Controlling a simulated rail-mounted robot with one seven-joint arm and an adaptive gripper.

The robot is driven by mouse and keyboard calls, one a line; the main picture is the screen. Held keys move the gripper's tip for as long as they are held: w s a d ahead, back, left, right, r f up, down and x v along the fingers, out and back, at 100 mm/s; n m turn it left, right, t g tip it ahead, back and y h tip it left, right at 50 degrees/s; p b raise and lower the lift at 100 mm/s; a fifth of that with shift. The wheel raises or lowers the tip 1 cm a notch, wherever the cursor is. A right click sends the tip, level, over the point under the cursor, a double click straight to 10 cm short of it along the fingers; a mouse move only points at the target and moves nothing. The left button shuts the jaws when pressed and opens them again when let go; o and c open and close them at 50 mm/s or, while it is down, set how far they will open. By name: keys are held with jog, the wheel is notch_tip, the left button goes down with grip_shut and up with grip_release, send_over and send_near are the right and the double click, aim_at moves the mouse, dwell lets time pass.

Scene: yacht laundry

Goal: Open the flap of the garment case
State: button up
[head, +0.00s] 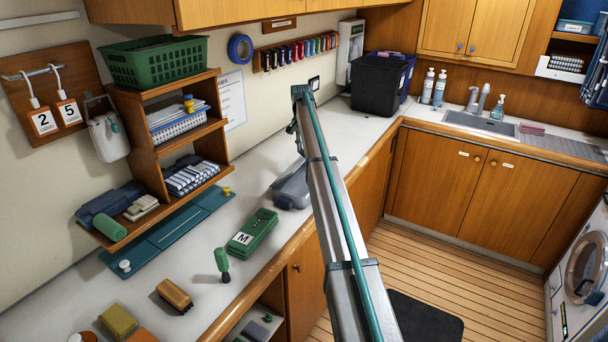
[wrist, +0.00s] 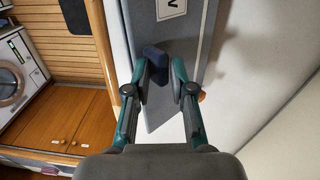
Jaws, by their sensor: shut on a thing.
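The garment case (head: 290,190) is a grey, flat-looking case on the counter, mostly hidden behind my arm in the head view. In the wrist view its grey panel (wrist: 172,45) fills the upper middle and carries a white label with a dark mark. A dark blue tab (wrist: 154,54) stands out from the panel. My gripper (wrist: 160,66) has its fingers on either side of this tab and is shut on it. The head view does not show my gripper, and how far the flap is lifted cannot be told.
A green case marked M (head: 252,232) and a green-handled stamp (head: 222,262) stand nearby on the counter. The wooden shelf (head: 150,160) with a green basket (head: 155,62) is at left. A dark bin (head: 378,84) stands at the back. The counter between case and bin looks mostly clear.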

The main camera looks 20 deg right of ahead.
jog(key=shift+w+r, duration=0.1)
jog(key=shift+w+a+r+p, duration=0.5)
jog(key=shift+w+a+p, duration=0.3)
jog(key=shift+p, duration=0.1)
jog(key=o, duration=0.5)
jog(key=shift+o, duration=0.2)
